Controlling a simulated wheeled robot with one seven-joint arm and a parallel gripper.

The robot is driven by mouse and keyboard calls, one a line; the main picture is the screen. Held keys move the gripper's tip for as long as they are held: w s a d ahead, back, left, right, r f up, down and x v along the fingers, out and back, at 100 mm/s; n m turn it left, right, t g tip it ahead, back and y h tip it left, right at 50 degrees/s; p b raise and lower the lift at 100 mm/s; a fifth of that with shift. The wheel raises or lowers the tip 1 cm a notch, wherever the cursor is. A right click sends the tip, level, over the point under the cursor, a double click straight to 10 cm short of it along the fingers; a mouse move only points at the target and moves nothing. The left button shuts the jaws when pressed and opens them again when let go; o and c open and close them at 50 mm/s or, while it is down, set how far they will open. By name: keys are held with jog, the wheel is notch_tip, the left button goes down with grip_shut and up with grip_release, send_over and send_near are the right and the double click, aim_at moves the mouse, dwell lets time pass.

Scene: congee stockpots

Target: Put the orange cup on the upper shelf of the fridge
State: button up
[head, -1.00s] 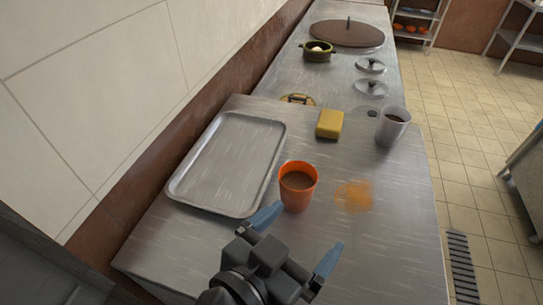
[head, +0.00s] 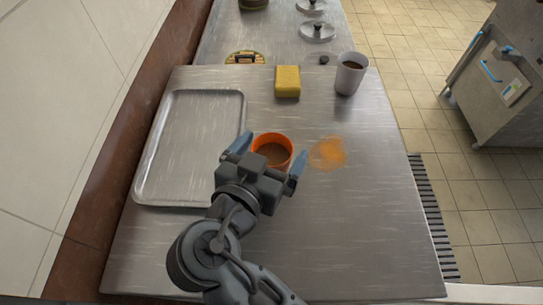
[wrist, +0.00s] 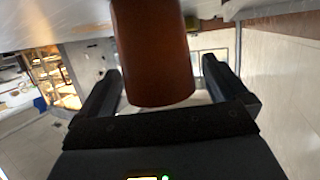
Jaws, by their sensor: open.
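The orange cup (head: 272,142) stands upright on the steel counter, with brown liquid inside. My gripper (head: 268,160) is open around the cup, with one blue-tipped finger at its left and the other at its right. In the wrist view the cup (wrist: 154,55) shows between the two open fingers (wrist: 160,85), with a gap on each side. My gripper hides the lower part of the cup in the head view. I cannot make out the fridge or its upper shelf for certain.
An empty metal tray (head: 147,190) lies left of the cup. An orange stain (head: 328,153) is on the counter to its right. A yellow sponge (head: 287,82) and a grey-white cup (head: 351,74) stand farther back. A steel cabinet (head: 500,75) stands across the tiled floor.

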jog(key=shift+w+d+f, duration=0.1)
jog(key=shift+w, duration=0.1)
jog(key=shift+c, duration=0.5)
jog(key=c, duration=1.1)
